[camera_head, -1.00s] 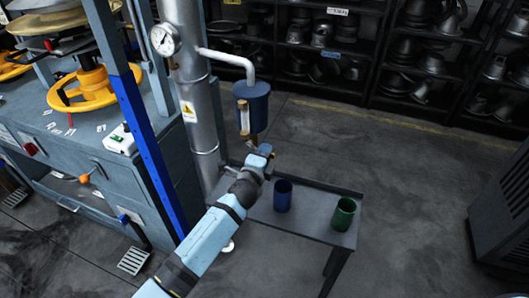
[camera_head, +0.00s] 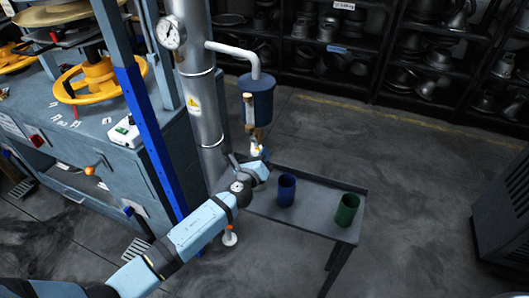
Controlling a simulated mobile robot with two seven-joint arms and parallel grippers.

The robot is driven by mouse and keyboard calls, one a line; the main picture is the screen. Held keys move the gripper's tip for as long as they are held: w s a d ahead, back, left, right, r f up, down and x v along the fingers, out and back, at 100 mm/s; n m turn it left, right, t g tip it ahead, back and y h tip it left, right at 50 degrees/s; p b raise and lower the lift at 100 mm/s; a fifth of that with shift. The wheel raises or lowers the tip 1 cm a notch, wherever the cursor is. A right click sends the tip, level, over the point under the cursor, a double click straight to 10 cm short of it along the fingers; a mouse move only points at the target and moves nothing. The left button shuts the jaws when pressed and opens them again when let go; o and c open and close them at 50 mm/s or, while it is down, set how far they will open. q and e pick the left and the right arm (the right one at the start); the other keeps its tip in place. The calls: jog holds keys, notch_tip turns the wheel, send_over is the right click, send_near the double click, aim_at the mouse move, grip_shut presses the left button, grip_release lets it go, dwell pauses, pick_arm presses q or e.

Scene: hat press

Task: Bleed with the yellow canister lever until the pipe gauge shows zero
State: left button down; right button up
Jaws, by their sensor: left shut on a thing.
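The blue canister (camera_head: 258,98) hangs from a white pipe elbow beside the tall silver pipe (camera_head: 201,100). A sight tube (camera_head: 248,108) runs up its front. The round white pipe gauge (camera_head: 171,33) sits on the upper pipe; its needle is too small to read. My left gripper (camera_head: 257,153) is just under the canister, shut on a small part at its bottom outlet. A yellowish bit shows there, apparently the yellow canister lever (camera_head: 256,148), mostly hidden by the jaws. My right gripper is not in view.
A low dark table (camera_head: 318,212) below the canister holds a blue cup (camera_head: 287,189) and a green cup (camera_head: 347,209). The blue press frame (camera_head: 150,140) and bench stand at left. Shelves of metal hat moulds line the back.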

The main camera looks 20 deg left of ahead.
pick_arm(q)
jog(key=a+m, duration=0.1)
jog(key=m, duration=0.1)
jog(key=a+m+p, duration=0.1)
jog(key=m, duration=0.1)
jog(key=a+f+m+p, duration=0.1)
jog(key=m, duration=0.1)
jog(key=shift+m, duration=0.3)
dwell(0.4)
jog(key=c, duration=1)
grip_release()
jog(key=shift+c, duration=0.2)
jog(key=s, duration=1.3)
jog(key=shift+s+a, duration=0.25)
jog(key=shift+s, duration=0.15)
